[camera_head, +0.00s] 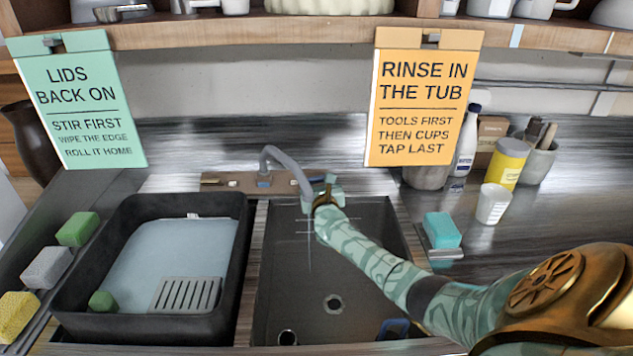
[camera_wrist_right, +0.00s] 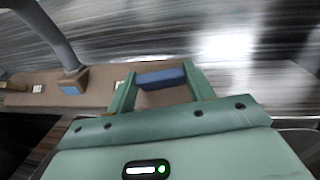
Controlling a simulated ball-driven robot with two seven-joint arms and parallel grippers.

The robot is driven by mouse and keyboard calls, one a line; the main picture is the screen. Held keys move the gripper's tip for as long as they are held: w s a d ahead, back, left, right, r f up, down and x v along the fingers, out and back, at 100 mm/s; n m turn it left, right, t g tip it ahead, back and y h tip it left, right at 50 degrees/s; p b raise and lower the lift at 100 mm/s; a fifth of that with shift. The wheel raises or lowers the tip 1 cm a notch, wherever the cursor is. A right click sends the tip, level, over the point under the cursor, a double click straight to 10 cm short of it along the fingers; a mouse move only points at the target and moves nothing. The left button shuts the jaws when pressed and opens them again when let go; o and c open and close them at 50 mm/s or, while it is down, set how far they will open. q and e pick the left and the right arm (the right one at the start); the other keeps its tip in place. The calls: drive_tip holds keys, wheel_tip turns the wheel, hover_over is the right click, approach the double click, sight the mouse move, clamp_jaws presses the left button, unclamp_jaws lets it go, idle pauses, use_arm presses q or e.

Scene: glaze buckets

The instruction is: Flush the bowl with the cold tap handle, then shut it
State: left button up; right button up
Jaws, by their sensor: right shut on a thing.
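My right gripper (camera_head: 322,190) reaches over the sink to the right end of the brown tap base (camera_head: 228,181). In the wrist view its two green fingers (camera_wrist_right: 158,88) are shut around the blue cold tap handle (camera_wrist_right: 162,77). The grey curved spout (camera_head: 290,166) stands left of the gripper. The bowl is the dark sink basin (camera_head: 285,255), with a round drain (camera_head: 333,303) in its floor. Thin pale streaks below the spout look like running water. My left gripper is out of view.
A black tub (camera_head: 240,270) with pale liquid, a grey grate and a green sponge stands left of the basin. Sponges line the left edge. A teal sponge (camera_head: 441,230) and white cup (camera_head: 493,204) are on the right. Two signs hang behind.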

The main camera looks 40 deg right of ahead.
drive_tip(key=n+y, duration=0.1)
drive_tip(key=n+t+y, duration=0.1)
drive_tip(key=n+y, duration=0.1)
drive_tip(key=shift+s+d+n, duration=0.1)
drive_tip(key=shift+d+n, duration=0.1)
drive_tip(key=shift+n, duration=0.1)
drive_tip(key=n+y, duration=0.3)
drive_tip(key=shift+d+n+t+b, duration=0.15)
drive_tip(key=shift+n+t+b, duration=0.15)
drive_tip(key=shift+b, duration=0.05)
drive_tip(key=n+g+y+b, duration=0.1)
drive_tip(key=n+y+b, duration=0.1)
drive_tip(key=n+y, duration=0.2)
drive_tip(key=shift+d+n+y, duration=0.1)
drive_tip(key=shift+n+y, duration=0.2)
drive_tip(key=shift+n, duration=0.1)
drive_tip(key=shift+r+n+g+y+b, duration=0.15)
drive_tip(key=shift+n+g+y+b, duration=0.45)
drive_tip(key=shift+n+y+b, duration=0.45)
drive_tip(key=shift+n, duration=0.35)
drive_tip(key=o, duration=1)
